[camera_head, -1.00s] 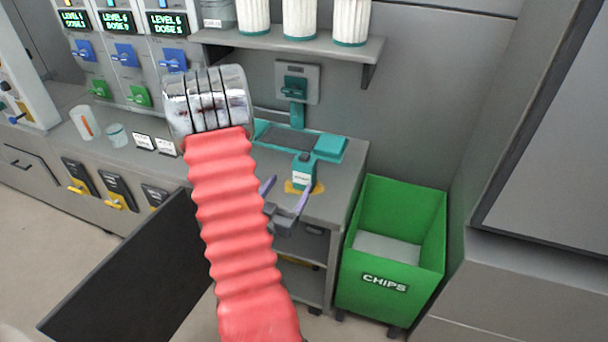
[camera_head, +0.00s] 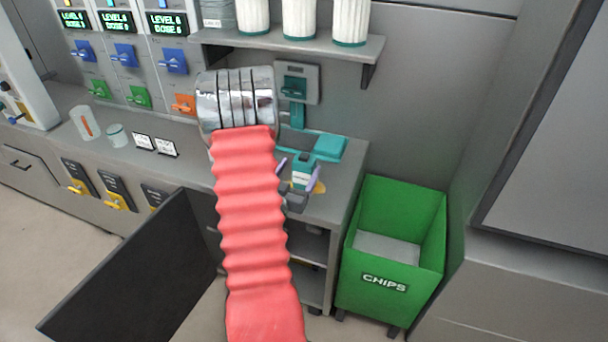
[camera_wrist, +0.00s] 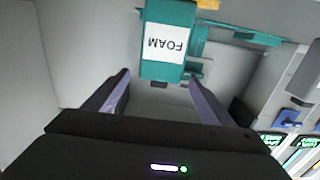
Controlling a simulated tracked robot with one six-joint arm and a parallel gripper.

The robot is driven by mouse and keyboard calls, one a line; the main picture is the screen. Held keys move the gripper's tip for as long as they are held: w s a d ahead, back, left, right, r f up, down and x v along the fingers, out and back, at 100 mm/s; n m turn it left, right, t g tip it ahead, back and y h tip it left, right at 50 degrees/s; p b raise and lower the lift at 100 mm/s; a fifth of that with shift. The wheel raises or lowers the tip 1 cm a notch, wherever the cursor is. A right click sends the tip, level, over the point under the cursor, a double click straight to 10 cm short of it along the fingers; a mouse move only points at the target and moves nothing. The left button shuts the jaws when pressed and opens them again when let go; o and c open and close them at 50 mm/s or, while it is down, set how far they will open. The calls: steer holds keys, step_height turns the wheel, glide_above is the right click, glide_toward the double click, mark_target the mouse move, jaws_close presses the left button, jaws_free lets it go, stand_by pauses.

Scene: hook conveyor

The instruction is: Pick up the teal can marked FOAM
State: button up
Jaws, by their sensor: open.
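The teal can marked FOAM (camera_head: 302,172) stands on the grey counter (camera_head: 336,192), near its right front edge. It has a white label, and the word FOAM reads upside down in the wrist view (camera_wrist: 167,45). My gripper (camera_head: 298,178) is open at the can, with its two purple fingers on either side of it in the head view. In the wrist view the can is ahead of and between the open fingers (camera_wrist: 158,88); I cannot tell whether either finger touches it. My red sleeved arm hides part of the counter.
A teal device (camera_head: 330,147) sits on the counter behind the can. A shelf (camera_head: 345,50) with white containers hangs above. A green CHIPS bin (camera_head: 428,255) stands to the right. An open dark door panel (camera_head: 140,275) stands at lower left.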

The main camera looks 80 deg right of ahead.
mark_target(301, 165)
steer(key=shift+s+d+f, duration=0.1)
steer(key=shift+s+d, duration=0.05)
steer(key=shift+d, duration=1.15)
steer(key=shift+s+d+f, duration=0.1)
steer(key=shift+d, duration=1.15)
steer(key=shift+c, duration=0.4)
steer(key=c, duration=1.8)
steer(key=shift+r, duration=0.2)
steer(key=shift+r, duration=4.9)
